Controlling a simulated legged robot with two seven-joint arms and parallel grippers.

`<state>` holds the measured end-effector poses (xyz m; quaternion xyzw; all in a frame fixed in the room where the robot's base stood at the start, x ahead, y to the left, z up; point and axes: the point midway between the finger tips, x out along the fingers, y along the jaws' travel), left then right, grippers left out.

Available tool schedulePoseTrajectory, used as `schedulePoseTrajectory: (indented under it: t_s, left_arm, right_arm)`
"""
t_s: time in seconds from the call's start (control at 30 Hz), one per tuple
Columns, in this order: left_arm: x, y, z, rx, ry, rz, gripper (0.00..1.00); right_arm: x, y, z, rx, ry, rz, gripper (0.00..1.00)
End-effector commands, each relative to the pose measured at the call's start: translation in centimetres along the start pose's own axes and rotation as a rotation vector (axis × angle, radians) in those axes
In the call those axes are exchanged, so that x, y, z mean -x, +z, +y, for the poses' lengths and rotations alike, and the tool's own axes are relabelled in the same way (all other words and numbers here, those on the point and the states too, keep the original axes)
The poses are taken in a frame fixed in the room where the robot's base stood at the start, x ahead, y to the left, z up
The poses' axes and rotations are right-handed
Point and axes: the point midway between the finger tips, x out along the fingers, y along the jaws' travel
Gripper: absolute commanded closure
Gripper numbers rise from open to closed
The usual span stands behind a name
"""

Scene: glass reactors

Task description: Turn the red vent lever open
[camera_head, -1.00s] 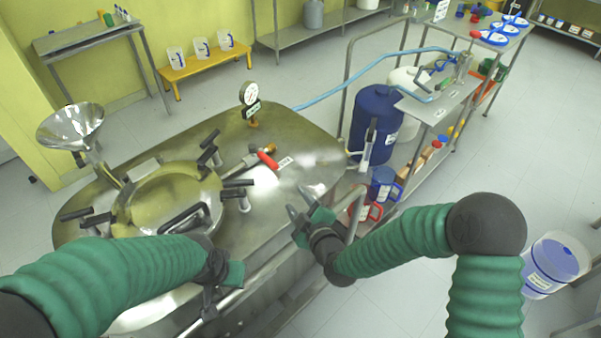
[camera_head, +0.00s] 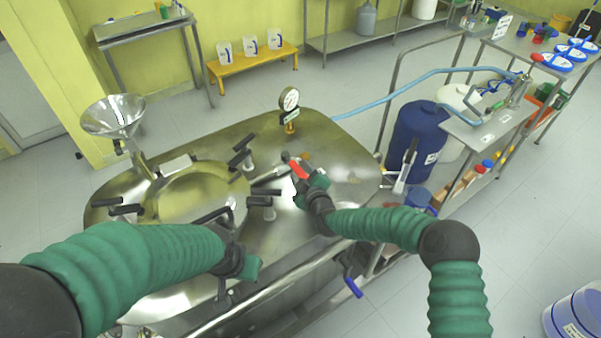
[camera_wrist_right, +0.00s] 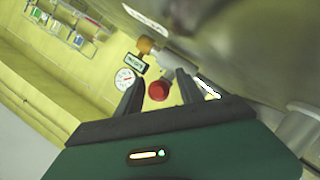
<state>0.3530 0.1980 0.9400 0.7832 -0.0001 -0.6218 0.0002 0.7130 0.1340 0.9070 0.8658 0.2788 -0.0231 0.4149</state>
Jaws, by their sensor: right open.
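The red vent lever (camera_head: 297,170) sits on a short metal pipe on the reactor lid (camera_head: 345,165), near the pressure gauge (camera_head: 289,99). My right gripper (camera_head: 304,175) is right at the lever in the head view. In the right wrist view, the open right gripper (camera_wrist_right: 158,78) has the red lever end (camera_wrist_right: 158,91) between its two dark fingers, with gaps at both sides. My left gripper (camera_head: 238,266) hangs over the front of the reactor, away from the lever. Its fingers are not clear enough to tell their opening.
Black clamp handles (camera_head: 240,158) stand up from the lid left of the lever. A steel funnel (camera_head: 114,116) rises at the lid's left. A blue drum (camera_head: 414,138) and a metal cart stand right of the reactor. The gauge (camera_wrist_right: 124,79) also shows in the right wrist view.

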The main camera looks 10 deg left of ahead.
Motion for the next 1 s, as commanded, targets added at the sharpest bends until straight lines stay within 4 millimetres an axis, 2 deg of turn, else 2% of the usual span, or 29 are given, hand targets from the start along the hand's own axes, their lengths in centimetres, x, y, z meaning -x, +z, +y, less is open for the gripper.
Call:
schedulePoseTrajectory:
  t_s: [0.03, 0.37, 1.0]
  left_arm:
    - [0.01, 0.00, 0.01, 0.000, 0.000, 0.000, 1.00]
    - [0.01, 0.00, 0.00, 0.000, 0.000, 0.000, 1.00]
    - [0.01, 0.00, 0.00, 0.000, 0.000, 0.000, 1.00]
  right_arm:
    - [-0.02, -0.06, -0.04, 0.001, 0.000, 0.000, 0.57]
    - [-0.14, -0.12, -0.13, 0.002, -0.001, 0.000, 1.00]
    - [-0.12, -0.31, -0.17, 0.001, -0.001, 0.003, 1.00]
